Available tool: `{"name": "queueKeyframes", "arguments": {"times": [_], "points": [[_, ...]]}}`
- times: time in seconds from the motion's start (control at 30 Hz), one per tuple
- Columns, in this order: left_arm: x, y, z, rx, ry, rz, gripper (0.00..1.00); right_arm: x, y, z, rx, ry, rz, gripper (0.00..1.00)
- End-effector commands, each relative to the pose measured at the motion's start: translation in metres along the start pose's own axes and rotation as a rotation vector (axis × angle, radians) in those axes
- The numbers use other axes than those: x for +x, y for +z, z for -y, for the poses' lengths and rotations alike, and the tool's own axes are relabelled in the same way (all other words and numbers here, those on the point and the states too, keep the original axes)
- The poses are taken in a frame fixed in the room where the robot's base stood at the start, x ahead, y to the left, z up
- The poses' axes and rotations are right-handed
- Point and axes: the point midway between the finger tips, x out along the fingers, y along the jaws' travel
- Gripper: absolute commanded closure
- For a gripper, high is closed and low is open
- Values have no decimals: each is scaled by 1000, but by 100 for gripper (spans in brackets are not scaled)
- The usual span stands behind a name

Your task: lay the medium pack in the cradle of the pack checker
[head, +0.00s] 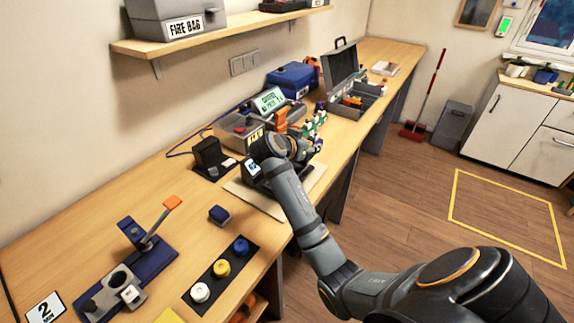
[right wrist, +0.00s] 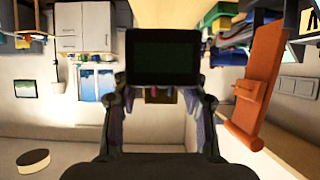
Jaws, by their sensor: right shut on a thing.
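My right gripper (head: 306,149) is over the bench beside the pack checker, its arm coming in from the lower right. In the right wrist view my right gripper (right wrist: 163,92) is shut on a dark, box-shaped pack (right wrist: 163,58), held across its fingertips. In the head view the gripper mostly hides this pack, and I cannot read its size. The pack checker (head: 235,132) is a grey unit with a lit green display (head: 268,100) and an orange lever (head: 281,121). The lever also shows in the right wrist view (right wrist: 262,80). I cannot make out the cradle clearly. My left gripper is not in view.
A black stand (head: 208,156), a small blue block (head: 218,214) and a pale mat (head: 256,199) are nearby. A blue lever press (head: 150,258) and a strip with several coloured knobs (head: 222,268) are in front. An open toolbox (head: 368,104) and blue case (head: 293,77) are behind.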

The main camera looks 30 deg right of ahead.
Motion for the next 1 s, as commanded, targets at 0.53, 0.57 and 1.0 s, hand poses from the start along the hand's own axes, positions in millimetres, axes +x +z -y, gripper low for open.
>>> {"name": "queueKeyframes", "arguments": {"times": [0.53,0.57,1.0], "points": [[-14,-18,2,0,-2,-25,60,10,63,55,3,-1,-4,100],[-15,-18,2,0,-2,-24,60,10,66,58,1,-1,-3,100],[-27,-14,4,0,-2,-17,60,25,94,58,4,-1,-4,100]]}}
